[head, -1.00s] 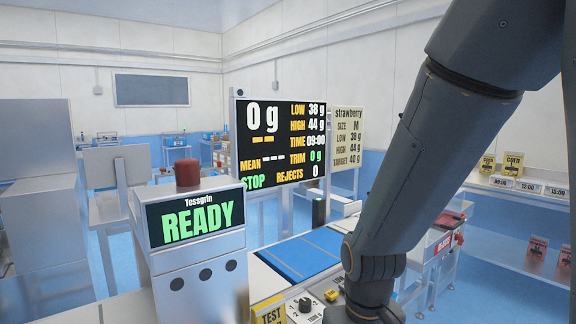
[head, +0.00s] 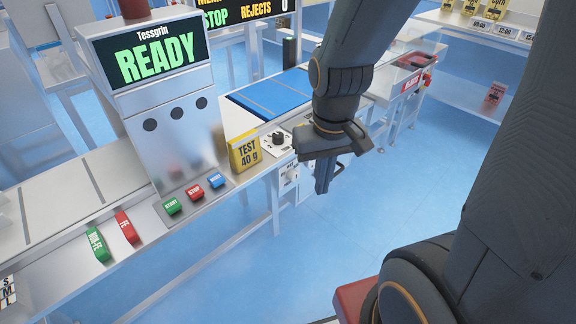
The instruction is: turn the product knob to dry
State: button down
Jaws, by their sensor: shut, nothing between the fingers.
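A black knob (head: 278,138) stands on a white plate with small marks on top of the bench, just right of the yellow test block. A second, pale knob (head: 292,174) shows on a panel on the bench's front face. I cannot read the labels at either, so I cannot tell which is the product knob or where it points. My gripper (head: 324,186) hangs pointing down in front of the bench, to the right of both knobs. It is shut and empty, apart from both knobs. My wrist hides part of the bench behind it.
A yellow "TEST 40 g" block (head: 244,151) stands left of the black knob. The machine with the READY screen (head: 150,62) has green, red and blue buttons (head: 193,194) before it. A blue belt (head: 272,94) lies behind. The floor (head: 330,250) in front is clear.

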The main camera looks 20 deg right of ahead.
aim_at(293, 175)
jog(key=u, duration=1.45)
jog(key=k, duration=0.95)
jog(key=z, duration=1.6)
